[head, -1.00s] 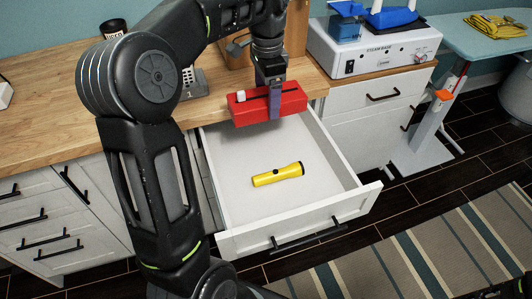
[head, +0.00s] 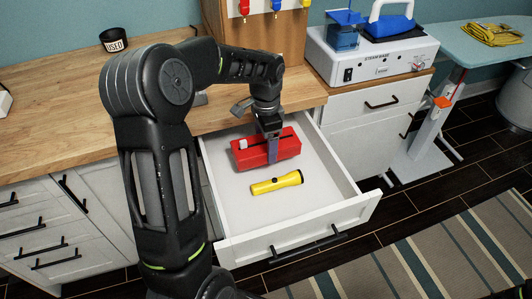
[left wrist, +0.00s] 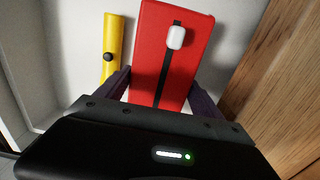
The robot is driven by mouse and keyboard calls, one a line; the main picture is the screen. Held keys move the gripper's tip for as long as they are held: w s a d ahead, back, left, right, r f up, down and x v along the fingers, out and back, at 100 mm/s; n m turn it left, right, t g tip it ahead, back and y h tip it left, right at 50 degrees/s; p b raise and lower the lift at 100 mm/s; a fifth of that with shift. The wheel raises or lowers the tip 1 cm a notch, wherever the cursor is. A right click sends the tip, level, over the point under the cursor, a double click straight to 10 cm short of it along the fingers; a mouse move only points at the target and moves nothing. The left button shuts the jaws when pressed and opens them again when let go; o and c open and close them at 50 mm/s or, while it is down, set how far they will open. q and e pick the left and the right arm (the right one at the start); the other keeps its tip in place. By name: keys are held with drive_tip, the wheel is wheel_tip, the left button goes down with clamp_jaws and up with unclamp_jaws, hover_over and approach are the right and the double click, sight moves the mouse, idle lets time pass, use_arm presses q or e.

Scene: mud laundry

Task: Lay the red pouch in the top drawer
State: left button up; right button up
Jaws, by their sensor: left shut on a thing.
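The red pouch (head: 283,149) has a dark zip line and a white tab on top. My left gripper (head: 272,150) is shut on the pouch around its middle, inside the open top drawer (head: 232,204), toward its back. Whether the pouch touches the drawer floor I cannot tell. In the left wrist view the pouch (left wrist: 172,50) lies between the two fingers (left wrist: 160,92). My right gripper is not in view.
A yellow flashlight (head: 276,183) lies in the drawer just in front of the pouch. The wooden counter (head: 80,104) overhangs behind the drawer. A white steam base (head: 370,62) stands to the right. The drawer's front floor is clear.

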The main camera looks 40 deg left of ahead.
sight(266, 142)
use_arm(q)
drive_tip(key=shift+f, duration=2.2)
drive_tip(key=shift+f, duration=0.2)
drive_tip(key=o, duration=1.7)
drive_tip(key=shift+o, duration=0.2)
drive_tip(key=shift+r, duration=0.1)
wheel_tip(266, 142, up, 12)
drive_tip(key=shift+r, duration=0.15)
